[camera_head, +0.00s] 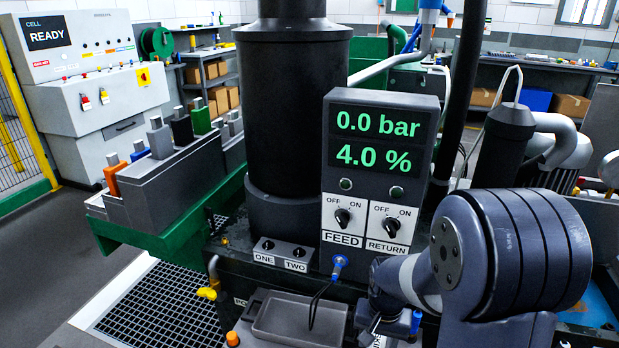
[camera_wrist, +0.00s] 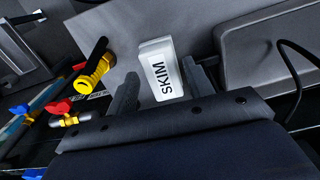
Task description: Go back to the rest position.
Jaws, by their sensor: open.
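My gripper (camera_wrist: 160,74) is open in the wrist view, with one dark finger on each side of a pale block labelled SKIM (camera_wrist: 163,78). I cannot tell whether the fingers touch the block. In the head view, my arm comes in from the lower right and its wrist is low in front of the control panel (camera_head: 379,120). The fingers are not clear there. The panel reads 0.0 bar and 4.0 %, above FEED (camera_head: 343,214) and RETURN (camera_head: 392,223) knobs.
A grey tray (camera_head: 298,321) lies close left of my wrist, with a dark cable above it. Yellow (camera_wrist: 95,73) and red-handled (camera_wrist: 62,107) valves stand left of my gripper. A black column (camera_head: 290,110) rises behind. Open floor (camera_head: 60,250) shows at left.

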